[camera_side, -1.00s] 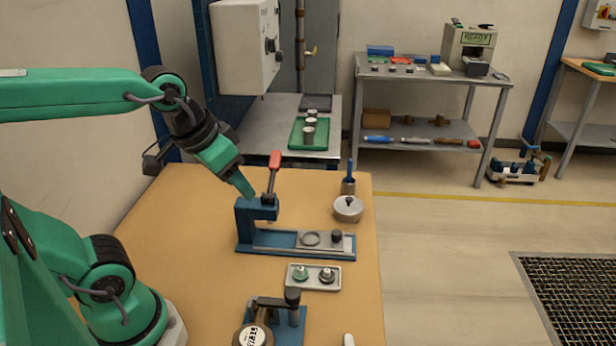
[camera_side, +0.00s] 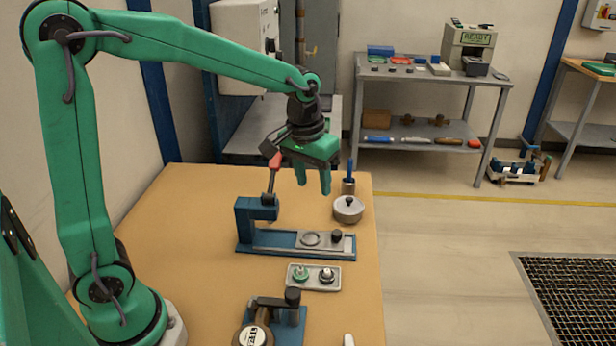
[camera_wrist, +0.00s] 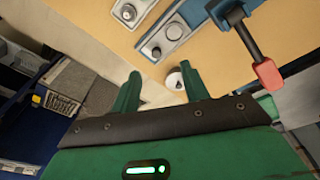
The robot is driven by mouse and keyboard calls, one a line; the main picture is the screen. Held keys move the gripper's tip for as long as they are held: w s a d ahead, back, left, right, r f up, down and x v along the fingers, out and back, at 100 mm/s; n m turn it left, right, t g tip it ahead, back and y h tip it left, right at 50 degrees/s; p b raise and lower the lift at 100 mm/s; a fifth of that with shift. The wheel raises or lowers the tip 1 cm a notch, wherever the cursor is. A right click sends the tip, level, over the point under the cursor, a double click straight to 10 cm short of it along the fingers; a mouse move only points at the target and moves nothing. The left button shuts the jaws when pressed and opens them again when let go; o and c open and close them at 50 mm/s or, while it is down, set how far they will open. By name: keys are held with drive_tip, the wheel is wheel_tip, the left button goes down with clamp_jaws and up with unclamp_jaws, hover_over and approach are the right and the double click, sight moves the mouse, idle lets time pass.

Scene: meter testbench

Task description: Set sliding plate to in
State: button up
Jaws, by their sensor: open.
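The sliding plate (camera_side: 318,241) is a grey metal strip with a ring recess and a black knob (camera_side: 337,236) at its right end. It lies in the blue base of a press fixture (camera_side: 246,228), extending to the right of the press frame. The press has a lever with a red handle (camera_side: 275,161), standing raised. My gripper (camera_side: 314,190) is open and empty, pointing down above and behind the plate, to the right of the red handle.
A round lidded tin (camera_side: 348,210) and a cup with a blue-handled tool (camera_side: 348,184) stand behind the plate. A small tray (camera_side: 313,283) with a green and a dark part lies in front. Another lever fixture (camera_side: 290,325) stands nearer. The table's left part is clear.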

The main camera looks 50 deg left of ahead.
drive_tip(key=n+g, duration=0.1)
drive_tip(key=g, duration=0.1)
hover_over(337, 233)
wheel_tip(337, 233, down, 9)
drive_tip(key=shift+d+r, duration=0.1)
drive_tip(key=shift+f, duration=3.9)
clamp_jaws()
